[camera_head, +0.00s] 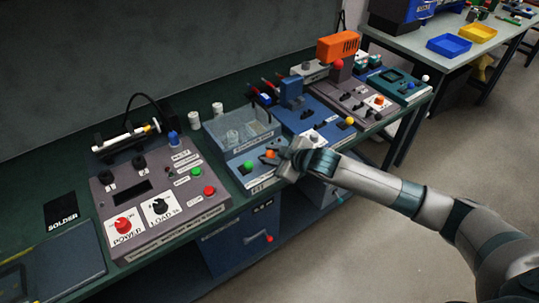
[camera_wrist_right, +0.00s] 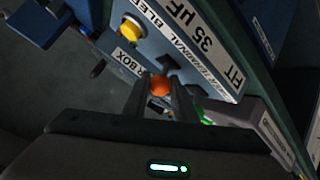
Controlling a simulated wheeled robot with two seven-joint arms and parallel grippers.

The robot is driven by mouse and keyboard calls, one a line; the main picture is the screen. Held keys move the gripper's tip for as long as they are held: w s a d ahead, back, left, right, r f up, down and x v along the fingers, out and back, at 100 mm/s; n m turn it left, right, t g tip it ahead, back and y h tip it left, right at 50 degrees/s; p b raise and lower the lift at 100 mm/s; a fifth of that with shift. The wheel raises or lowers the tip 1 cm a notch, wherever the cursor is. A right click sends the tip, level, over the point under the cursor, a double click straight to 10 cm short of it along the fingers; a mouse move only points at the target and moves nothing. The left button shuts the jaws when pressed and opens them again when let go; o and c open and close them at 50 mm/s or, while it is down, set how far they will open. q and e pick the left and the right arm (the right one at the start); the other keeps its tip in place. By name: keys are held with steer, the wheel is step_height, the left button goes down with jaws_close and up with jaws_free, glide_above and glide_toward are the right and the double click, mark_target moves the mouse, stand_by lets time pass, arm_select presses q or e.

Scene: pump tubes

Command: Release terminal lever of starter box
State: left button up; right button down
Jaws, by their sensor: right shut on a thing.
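The starter box, which I take to be the light blue box (camera_head: 221,147) with a clear-walled top, stands near the middle of the bench in the head view. An orange ball knob (camera_head: 271,154) is on its front right, beside a green button (camera_head: 248,166). My right gripper (camera_head: 284,157) is at this knob. In the right wrist view my right gripper (camera_wrist_right: 160,92) has its two fingers on either side of the orange knob (camera_wrist_right: 160,84), shut on it. The lever's stem is mostly hidden, so its angle cannot be told. My left gripper is not in view.
A mauve box (camera_head: 150,211) with red and black dials stands to the left. A blue cabinet (camera_head: 237,238) sits below the bench. The floor in front is clear.

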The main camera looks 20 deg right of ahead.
steer(key=c, duration=1.7)
jaws_free()
steer(key=shift+c, duration=0.2)
steer(key=shift+v, duration=0.85)
steer(key=b+v, duration=0.3)
steer(key=v, duration=1.2)
steer(key=shift+s+r, duration=0.2)
steer(key=shift+s, duration=0.1)
steer(key=shift+d, duration=0.15)
